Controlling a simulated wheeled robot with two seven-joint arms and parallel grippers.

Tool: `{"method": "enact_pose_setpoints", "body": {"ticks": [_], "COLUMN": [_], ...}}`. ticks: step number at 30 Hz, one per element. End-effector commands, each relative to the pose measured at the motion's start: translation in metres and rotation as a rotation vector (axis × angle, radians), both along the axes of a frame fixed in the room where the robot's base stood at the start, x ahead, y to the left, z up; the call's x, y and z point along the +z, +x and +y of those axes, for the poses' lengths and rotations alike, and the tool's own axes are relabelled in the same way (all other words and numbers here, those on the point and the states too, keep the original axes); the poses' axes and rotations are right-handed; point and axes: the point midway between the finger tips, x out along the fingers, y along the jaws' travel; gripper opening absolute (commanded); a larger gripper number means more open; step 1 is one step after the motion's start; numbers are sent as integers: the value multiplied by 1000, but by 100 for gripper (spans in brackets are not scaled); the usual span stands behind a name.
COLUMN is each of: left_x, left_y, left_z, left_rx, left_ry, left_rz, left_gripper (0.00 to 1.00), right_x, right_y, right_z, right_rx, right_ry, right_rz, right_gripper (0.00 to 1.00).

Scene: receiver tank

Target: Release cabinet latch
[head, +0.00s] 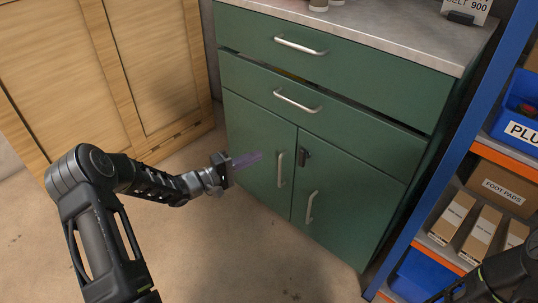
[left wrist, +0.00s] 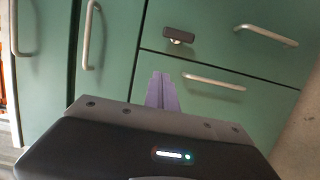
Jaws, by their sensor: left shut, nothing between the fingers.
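The dark cabinet latch (head: 303,157) sits at the upper inner corner of the right door (head: 345,190) of the green cabinet. It also shows in the left wrist view (left wrist: 178,36). My left gripper (head: 258,155) has its purple fingers together and empty, to the left of the latch and in front of the left door (head: 255,150). The fingers (left wrist: 161,78) point toward the doors in the left wrist view and look apart from the latch. Both doors look closed. My right gripper is out of view.
Door handles (head: 281,170) (head: 311,207) stick out beside and below the latch. Two drawers with handles (head: 297,102) are above; a dark gap shows over the lower one. A blue-framed shelf (head: 440,150) stands right, wooden panels (head: 150,60) left. The floor (head: 250,250) in front is clear.

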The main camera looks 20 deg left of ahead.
Motion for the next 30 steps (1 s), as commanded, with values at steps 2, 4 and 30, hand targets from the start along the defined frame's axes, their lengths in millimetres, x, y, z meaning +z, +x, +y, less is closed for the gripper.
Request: {"method": "enact_pose_setpoints", "body": {"ticks": [2, 4, 30], "left_x": [-1, -2, 0], "left_y": [6, 13, 61], "left_z": [-5, -10, -92], "left_rx": [-1, -1, 2], "left_ry": [0, -1, 0], "left_rz": [-2, -2, -1], "left_gripper": [0, 0, 0], "right_x": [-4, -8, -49], "right_y": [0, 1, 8], "right_z": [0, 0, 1], "right_rx": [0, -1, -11], "right_ry": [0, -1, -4], "right_rz": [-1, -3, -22], "right_gripper": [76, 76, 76]}}
